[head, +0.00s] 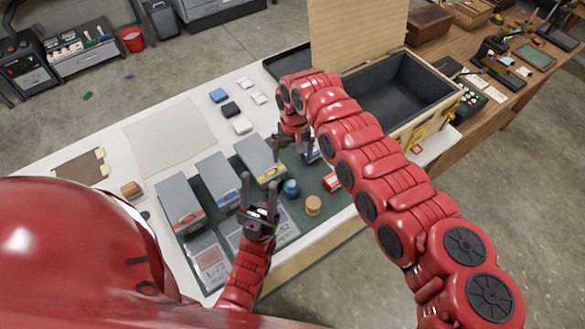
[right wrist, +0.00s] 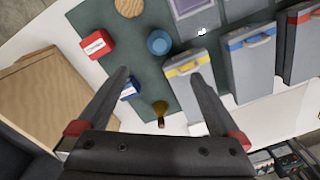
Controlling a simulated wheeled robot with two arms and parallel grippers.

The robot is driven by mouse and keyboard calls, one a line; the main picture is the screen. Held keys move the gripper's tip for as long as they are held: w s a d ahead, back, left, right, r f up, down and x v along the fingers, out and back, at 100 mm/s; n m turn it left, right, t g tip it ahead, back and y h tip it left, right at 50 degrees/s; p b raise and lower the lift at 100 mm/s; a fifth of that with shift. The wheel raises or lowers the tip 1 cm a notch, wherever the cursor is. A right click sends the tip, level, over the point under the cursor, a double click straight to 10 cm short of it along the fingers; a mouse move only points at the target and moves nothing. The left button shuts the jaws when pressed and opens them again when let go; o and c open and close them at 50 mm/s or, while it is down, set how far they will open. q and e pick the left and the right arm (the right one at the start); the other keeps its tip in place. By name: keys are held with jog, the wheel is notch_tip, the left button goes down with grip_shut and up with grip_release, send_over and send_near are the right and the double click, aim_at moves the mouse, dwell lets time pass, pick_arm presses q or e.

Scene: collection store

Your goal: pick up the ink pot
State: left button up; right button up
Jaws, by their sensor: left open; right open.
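A round blue pot (head: 291,188) stands on the dark green mat (head: 310,183); it looks most like the ink pot. It also shows in the right wrist view (right wrist: 159,42), beyond my fingertips. A small brown bottle (right wrist: 160,113) lies in line with the space between my right fingers, nearer the palm. My right gripper (head: 294,147) is open and empty above the mat's far edge, its open jaws also showing in the right wrist view (right wrist: 160,76). My left gripper (head: 259,184) is open and empty, left of the blue pot, over the mat near the grey boxes.
Grey boxes with red, blue and yellow bands (head: 260,155) stand left of the pot. A round wooden piece (head: 313,205), a red labelled box (right wrist: 97,44) and a blue labelled box (right wrist: 130,89) are close by. An open wooden chest (head: 400,90) stands to the right.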

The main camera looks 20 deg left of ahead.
jog(key=b, duration=0.4)
send_over(292, 184)
jog(key=f, duration=0.5)
jog(key=shift+s+f, duration=0.2)
jog(key=shift+f, duration=0.1)
jog(key=f+b, duration=0.1)
jog(key=f, duration=0.1)
jog(key=f+b, duration=0.1)
jog(key=f, duration=0.1)
jog(key=w+f+b, duration=0.1)
jog(key=f, duration=0.1)
jog(key=shift+a+b, duration=0.2)
jog(key=shift+b, duration=0.15)
jog(key=shift+s+f, duration=0.1)
jog(key=shift+s, duration=0.15)
jog(key=f+b, duration=0.1)
jog(key=f, duration=0.1)
jog(key=f+b, duration=0.1)
jog(key=f, duration=0.1)
jog(key=shift+s+d+f, duration=0.15)
jog(key=shift+d, duration=0.05)
jog(key=shift+f+b, duration=0.35)
jog(key=shift+r, duration=0.1)
jog(key=shift+c, duration=0.2)
jog(key=shift+r, duration=0.1)
jog(key=c, duration=1.5)
